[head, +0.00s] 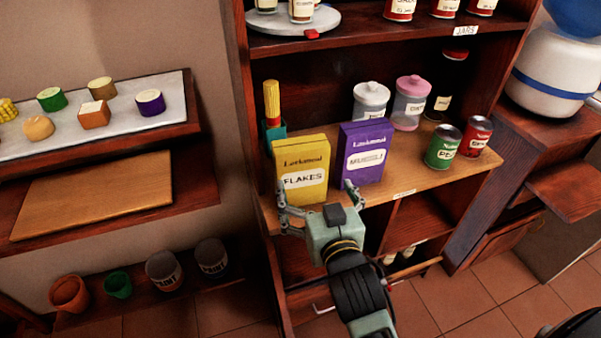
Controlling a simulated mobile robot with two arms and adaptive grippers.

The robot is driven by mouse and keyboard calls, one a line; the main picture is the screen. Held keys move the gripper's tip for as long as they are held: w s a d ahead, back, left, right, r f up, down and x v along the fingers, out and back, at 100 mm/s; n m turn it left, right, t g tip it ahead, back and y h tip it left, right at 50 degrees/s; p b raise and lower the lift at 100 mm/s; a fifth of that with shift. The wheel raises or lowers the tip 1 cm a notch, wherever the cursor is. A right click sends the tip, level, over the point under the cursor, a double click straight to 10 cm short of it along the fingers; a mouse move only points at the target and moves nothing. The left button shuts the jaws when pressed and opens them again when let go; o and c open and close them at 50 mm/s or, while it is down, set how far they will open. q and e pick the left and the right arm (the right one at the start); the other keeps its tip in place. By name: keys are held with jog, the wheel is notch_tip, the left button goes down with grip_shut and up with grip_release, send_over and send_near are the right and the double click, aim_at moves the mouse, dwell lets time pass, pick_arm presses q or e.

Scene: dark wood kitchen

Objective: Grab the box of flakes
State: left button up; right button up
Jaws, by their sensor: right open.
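The yellow box labelled FLAKES (301,163) stands upright on the middle shelf of the dark wood cabinet, at its left side. A purple box (366,152) stands just to its right. My right gripper (318,196) is open, with its fingers spread in front of the lower part of the two boxes. One finger is near the lower left of the yellow box and the other is by the purple box. I cannot tell whether the fingers touch either box. My left gripper is not in view.
Behind the boxes stand lidded jars (410,100) and a dark bottle. A green can (443,147) and a red can (476,136) stand to the right. A blue-based yellow item (272,105) is behind the yellow box. The shelf above (400,35) overhangs.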

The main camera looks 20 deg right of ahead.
aim_at(304, 159)
jog(key=r, duration=0.1)
jog(key=r+t, duration=0.1)
jog(key=w+a+r, duration=0.1)
jog(key=shift+w+r+t, duration=0.1)
jog(key=shift+r+t, duration=0.05)
jog(key=shift+t, duration=0.15)
jog(key=shift+w+r, duration=0.15)
jog(key=shift+w, duration=0.15)
jog(key=w, duration=0.2)
jog(key=w+p, duration=0.1)
jog(key=w, duration=0.3)
jog(key=shift+w+d, duration=0.1)
jog(key=shift+d, duration=0.2)
jog(key=shift+w, duration=0.5)
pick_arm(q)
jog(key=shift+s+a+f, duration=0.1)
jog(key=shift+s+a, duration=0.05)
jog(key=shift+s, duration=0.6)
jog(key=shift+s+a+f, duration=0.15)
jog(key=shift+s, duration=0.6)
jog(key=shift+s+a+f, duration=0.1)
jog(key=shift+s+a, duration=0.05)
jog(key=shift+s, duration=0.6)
pick_arm(e)
jog(key=c, duration=1.7)
